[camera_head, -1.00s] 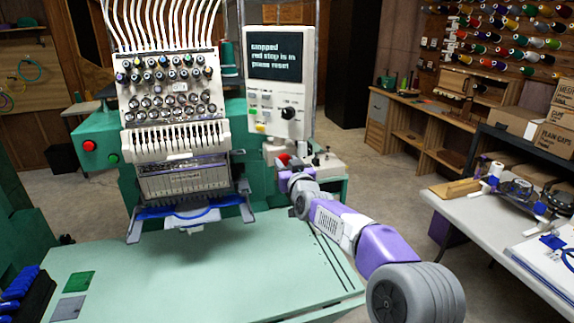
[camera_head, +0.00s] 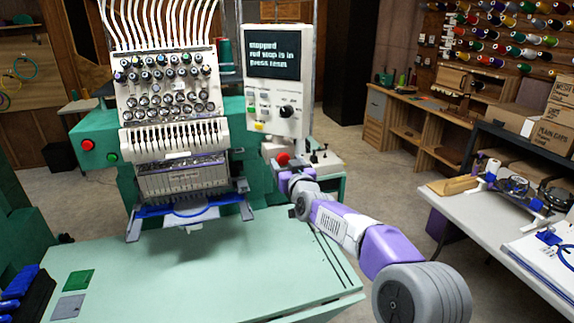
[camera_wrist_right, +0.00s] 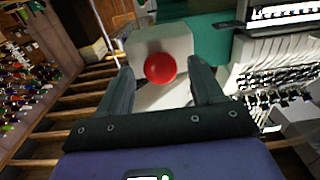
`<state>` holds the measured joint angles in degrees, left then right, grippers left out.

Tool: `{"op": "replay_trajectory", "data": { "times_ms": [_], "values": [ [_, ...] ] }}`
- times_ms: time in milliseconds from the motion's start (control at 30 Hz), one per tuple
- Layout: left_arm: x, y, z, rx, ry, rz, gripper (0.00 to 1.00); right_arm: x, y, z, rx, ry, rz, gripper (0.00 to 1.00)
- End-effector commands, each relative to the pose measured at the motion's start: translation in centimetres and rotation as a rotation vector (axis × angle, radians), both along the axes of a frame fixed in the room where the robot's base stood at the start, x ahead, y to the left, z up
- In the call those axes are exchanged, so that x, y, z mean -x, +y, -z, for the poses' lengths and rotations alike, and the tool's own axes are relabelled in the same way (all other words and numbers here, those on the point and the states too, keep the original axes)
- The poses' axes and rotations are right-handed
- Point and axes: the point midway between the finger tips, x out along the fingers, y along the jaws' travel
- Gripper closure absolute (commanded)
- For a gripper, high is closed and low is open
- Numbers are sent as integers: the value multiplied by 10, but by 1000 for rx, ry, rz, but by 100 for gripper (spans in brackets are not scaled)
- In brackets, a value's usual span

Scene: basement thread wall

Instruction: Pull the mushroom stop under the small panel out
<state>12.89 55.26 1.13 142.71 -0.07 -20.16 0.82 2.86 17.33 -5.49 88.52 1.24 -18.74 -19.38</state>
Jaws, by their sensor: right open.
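The red mushroom stop (camera_head: 283,158) sits on a pale box under the small white panel (camera_head: 278,85). The panel's dark screen reads roughly "stopped, red stop is in". My right gripper (camera_head: 281,169) is just in front of and below the stop in the head view, its fingers small there. In the right wrist view the round red stop (camera_wrist_right: 160,68) shows between the two open fingers of my right gripper (camera_wrist_right: 161,75), with a visible gap on each side. I cannot tell how deep the fingertips reach. My left gripper is not in view.
The green embroidery machine (camera_head: 95,137) with its needle head stands left of the panel. Its pale green table (camera_head: 200,265) lies in front, mostly clear. A grey worktable (camera_head: 465,210) with spools and boxes stands at the right.

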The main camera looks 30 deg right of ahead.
Motion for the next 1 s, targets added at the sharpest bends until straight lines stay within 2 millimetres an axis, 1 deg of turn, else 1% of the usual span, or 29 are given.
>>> {"op": "replay_trajectory", "data": {
  "times_ms": [133, 233, 500, 700, 833, 1000],
  "values": [
    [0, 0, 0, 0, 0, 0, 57, 3, 0, -1, 0, -1, 0, 34],
    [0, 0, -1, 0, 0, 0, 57, 11, 2, -1, 0, -1, 0, 34],
    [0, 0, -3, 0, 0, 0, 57, 49, 7, -1, 0, 0, 0, 34],
    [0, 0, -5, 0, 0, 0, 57, 70, 11, 0, -1, 1, 0, 34],
    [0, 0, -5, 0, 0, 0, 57, 75, 12, 0, -1, 1, 0, 34],
    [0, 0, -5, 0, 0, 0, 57, 75, 12, 0, 0, 1, 0, 34]
  ]
}}
